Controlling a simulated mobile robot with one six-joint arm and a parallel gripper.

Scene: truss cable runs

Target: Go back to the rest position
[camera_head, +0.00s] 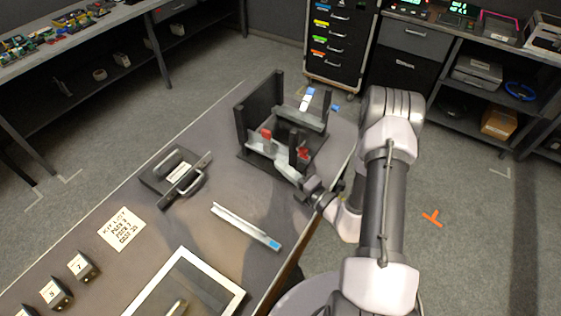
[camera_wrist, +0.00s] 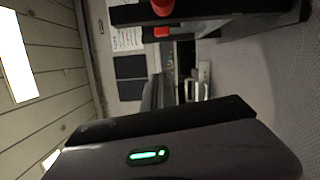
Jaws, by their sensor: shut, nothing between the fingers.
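My gripper (camera_head: 310,191) is shut and empty, at the right edge of the table (camera_head: 225,165), close to the front corner of a dark truss fixture (camera_head: 243,118). Whether it touches the fixture I cannot tell. The fixture holds a grey channel with a red clamp (camera_head: 266,134) and another red part (camera_head: 303,153), plus a rail with white and blue pieces (camera_head: 306,99). In the wrist view, a dark housing with a green light (camera_wrist: 150,156) fills the bottom. Red knobs (camera_wrist: 162,7) show above it.
A loose grey channel with a blue end (camera_head: 245,227) lies on the table, near a dark handled block (camera_head: 177,176), a lettered card (camera_head: 121,229) and a white-framed tray (camera_head: 222,287). Numbered blocks (camera_head: 82,266) stand at lower left. An orange mark (camera_head: 432,218) lies on open floor at right.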

